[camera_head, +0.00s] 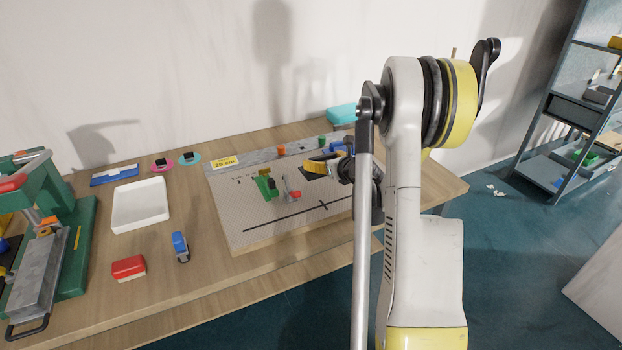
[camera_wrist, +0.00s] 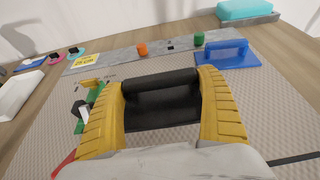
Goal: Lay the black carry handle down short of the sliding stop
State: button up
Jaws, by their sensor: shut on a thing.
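The black carry handle (camera_wrist: 160,82), a round bar over a dark flat base, lies between the two yellow fingers of my gripper (camera_wrist: 165,95) in the wrist view. The fingers are closed on its ends. In the head view my gripper (camera_head: 325,165) is over the right back part of the pale textured mat (camera_head: 235,215). I cannot tell whether the handle's base touches the mat. A blue plate with a raised handle (camera_wrist: 228,52) sits just beyond, to the right. I cannot tell for sure which piece is the sliding stop.
A grey strip (camera_wrist: 120,57) with a yellow label, orange knob (camera_wrist: 142,49) and green knob (camera_wrist: 199,38) runs along the mat's back. A green clamp-like piece (camera_head: 265,187) and a grey-and-red piece (camera_head: 290,193) stand left of my gripper. The mat's front is clear except a black line.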

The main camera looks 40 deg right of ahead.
jog(key=w, duration=0.1)
jog(key=w+f, duration=0.2)
jog(key=shift+w+a+f+b, duration=0.15)
jog(key=shift+w+a+b, duration=0.15)
jog(key=shift+b, duration=0.1)
notch_tip(320, 180, down, 4)
jog(key=shift+f+b, duration=0.1)
jog(key=shift+b, duration=0.9)
